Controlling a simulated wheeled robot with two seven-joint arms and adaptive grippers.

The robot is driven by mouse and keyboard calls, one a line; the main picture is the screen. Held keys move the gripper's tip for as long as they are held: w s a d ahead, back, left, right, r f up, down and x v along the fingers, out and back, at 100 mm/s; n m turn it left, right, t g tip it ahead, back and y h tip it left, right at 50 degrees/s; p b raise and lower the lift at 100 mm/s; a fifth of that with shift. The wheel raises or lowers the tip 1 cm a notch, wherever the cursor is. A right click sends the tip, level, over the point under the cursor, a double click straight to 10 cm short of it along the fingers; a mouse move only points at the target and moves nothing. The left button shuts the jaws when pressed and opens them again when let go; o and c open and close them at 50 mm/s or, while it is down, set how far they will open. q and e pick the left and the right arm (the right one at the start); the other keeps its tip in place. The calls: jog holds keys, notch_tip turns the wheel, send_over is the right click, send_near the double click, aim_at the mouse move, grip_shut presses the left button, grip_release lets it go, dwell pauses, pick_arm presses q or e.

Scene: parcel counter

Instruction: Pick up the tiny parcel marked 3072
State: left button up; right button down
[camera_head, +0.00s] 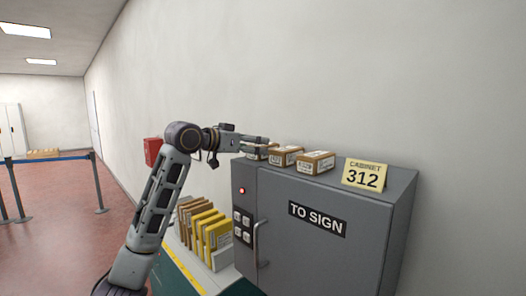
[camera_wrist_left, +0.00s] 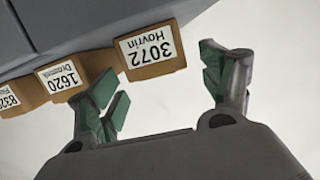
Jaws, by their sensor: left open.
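The parcel marked 3072 (camera_wrist_left: 151,50) is a small brown box with a white label reading 3072 Hovrin. In the left wrist view it is the nearest parcel in a row of three, just beyond my left gripper (camera_wrist_left: 162,82). It appears to be the leftmost parcel (camera_head: 256,156) on the grey cabinet in the head view, partly hidden by the gripper. My left gripper (camera_head: 262,140) is open and empty, reaching in from the left at the parcel row. The green-padded fingers are apart, with nothing between them. My right gripper is out of view.
The parcel marked 1620 (camera_wrist_left: 63,77) and another with a cut-off label (camera_wrist_left: 18,96) stand beside it. A yellow 312 sign (camera_head: 364,174) stands farther right on the cabinet (camera_head: 325,254). The wall is close behind. Yellow and brown envelopes (camera_head: 207,230) stand below left.

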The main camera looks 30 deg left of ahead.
aim_at(258, 145)
pick_arm(q)
jog(key=shift+w+d+f, duration=0.15)
jog(key=shift+w+d, duration=0.05)
jog(key=shift+w, duration=0.35)
jog(key=p+x, duration=0.1)
jog(key=x, duration=0.2)
jog(key=shift+w+f+p, duration=0.15)
jog(key=shift+w+p, duration=0.1)
jog(key=shift+p, duration=0.05)
jog(key=shift+w+d+f, duration=0.1)
jog(key=shift+w, duration=0.1)
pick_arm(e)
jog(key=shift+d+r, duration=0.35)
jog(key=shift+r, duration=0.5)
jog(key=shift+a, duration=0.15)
pick_arm(q)
jog(key=shift+c, duration=0.3)
jog(key=c, duration=1.2)
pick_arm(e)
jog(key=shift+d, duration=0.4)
